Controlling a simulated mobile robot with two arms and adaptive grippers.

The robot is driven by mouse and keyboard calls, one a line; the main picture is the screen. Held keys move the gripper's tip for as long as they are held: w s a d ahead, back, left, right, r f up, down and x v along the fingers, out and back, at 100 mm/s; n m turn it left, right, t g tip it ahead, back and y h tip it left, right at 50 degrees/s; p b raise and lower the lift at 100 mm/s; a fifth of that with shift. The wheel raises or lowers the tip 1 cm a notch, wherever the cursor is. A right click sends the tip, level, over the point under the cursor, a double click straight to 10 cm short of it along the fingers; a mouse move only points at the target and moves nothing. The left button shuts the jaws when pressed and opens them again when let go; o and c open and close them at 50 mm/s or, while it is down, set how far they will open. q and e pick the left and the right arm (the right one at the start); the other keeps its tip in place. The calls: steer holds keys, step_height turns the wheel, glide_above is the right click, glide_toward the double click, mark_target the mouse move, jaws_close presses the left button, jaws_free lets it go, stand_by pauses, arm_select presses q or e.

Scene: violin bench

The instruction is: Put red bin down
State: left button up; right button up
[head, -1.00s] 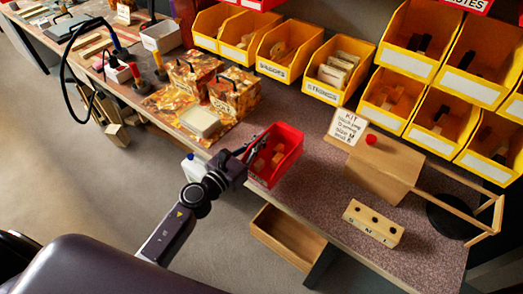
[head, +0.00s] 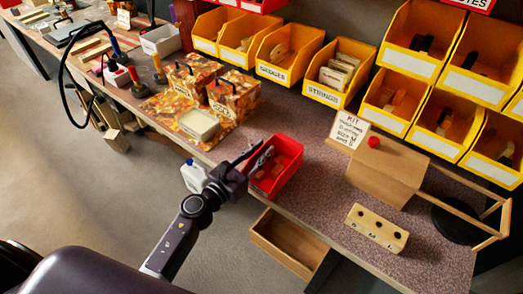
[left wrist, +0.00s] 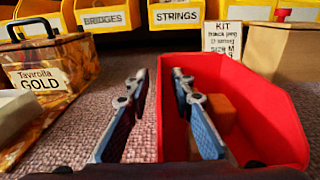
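The red bin (head: 288,181) sits on the bench near its front edge, with orange-brown blocks inside. It fills the right of the left wrist view (left wrist: 272,115). My left gripper (head: 256,152) is at the bin's left wall. In the left wrist view, the two fingers of this gripper (left wrist: 160,76) stand apart. The left finger is outside the bin and the right finger is over its inside, with the wall between them and gaps visible. An orange block (left wrist: 218,108) shows behind the right finger. My right gripper is not in view.
The GOLD tin (head: 233,95) and a pale tray (head: 198,124) stand left of the bin. A kit card (head: 348,130), wooden box (head: 385,175) and holed block (head: 376,228) stand right. Yellow bins (head: 338,72) line the back. An open wooden drawer (head: 290,245) is below the front edge.

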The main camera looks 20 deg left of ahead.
mark_target(245, 167)
arm_select(q)
steer(key=shift+r, duration=0.15)
steer(key=shift+s+a, duration=0.1)
steer(key=shift+s, duration=0.05)
steer(key=b+v, duration=0.1)
steer(key=v, duration=0.5)
steer(key=shift+s+a, duration=0.2)
steer(key=shift+s, duration=0.4)
steer(key=shift+r, duration=0.1)
